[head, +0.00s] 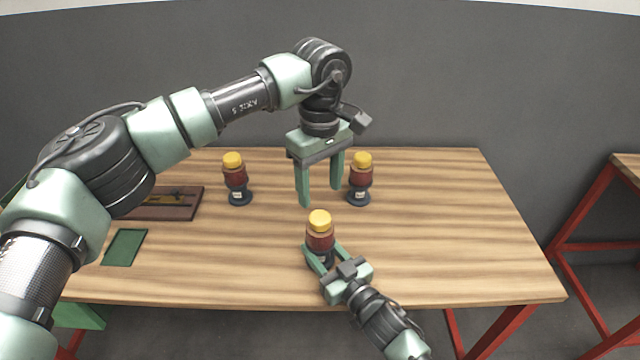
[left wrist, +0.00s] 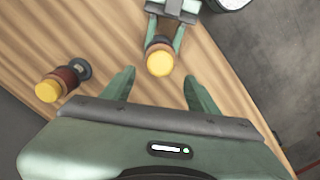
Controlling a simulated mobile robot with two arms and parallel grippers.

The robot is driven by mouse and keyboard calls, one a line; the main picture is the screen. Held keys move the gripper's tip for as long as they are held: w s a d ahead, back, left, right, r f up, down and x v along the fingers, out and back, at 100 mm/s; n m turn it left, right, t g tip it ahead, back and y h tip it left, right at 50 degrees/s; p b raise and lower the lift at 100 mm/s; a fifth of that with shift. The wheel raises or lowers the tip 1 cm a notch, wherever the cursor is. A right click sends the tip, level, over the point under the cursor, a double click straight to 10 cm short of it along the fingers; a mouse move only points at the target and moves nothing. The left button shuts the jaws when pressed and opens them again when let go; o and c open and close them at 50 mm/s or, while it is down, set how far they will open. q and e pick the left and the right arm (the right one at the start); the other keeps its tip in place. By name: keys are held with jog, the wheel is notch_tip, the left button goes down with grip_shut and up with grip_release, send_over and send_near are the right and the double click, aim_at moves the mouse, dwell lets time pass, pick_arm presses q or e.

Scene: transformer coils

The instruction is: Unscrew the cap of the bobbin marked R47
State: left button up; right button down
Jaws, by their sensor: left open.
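Three bobbins with yellow caps and reddish-brown windings stand upright on the wooden table: back left (head: 235,178), back right (head: 360,180) and front middle (head: 320,238). The back two carry small white labels that I cannot read; any label on the front one is hidden. My right gripper (head: 325,256) has its fingers around the lower part of the front bobbin, which also shows in the left wrist view (left wrist: 160,60). My left gripper (head: 320,198) is open and empty, pointing down above and behind the front bobbin, left of the back right bobbin (left wrist: 62,80).
A brown tray (head: 185,212) with a dark and yellowish item lies at the table's left, partly behind my left arm. A green mat (head: 124,247) lies in front of it. The right part of the table (head: 460,230) is clear. Another red-legged table (head: 628,166) stands at far right.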

aim_at(320, 216)
pick_arm(q)
jog(key=m, duration=1.2)
jog(key=shift+f, duration=0.15)
notch_tip(320, 216, down, 8)
jog(key=shift+r, duration=0.1)
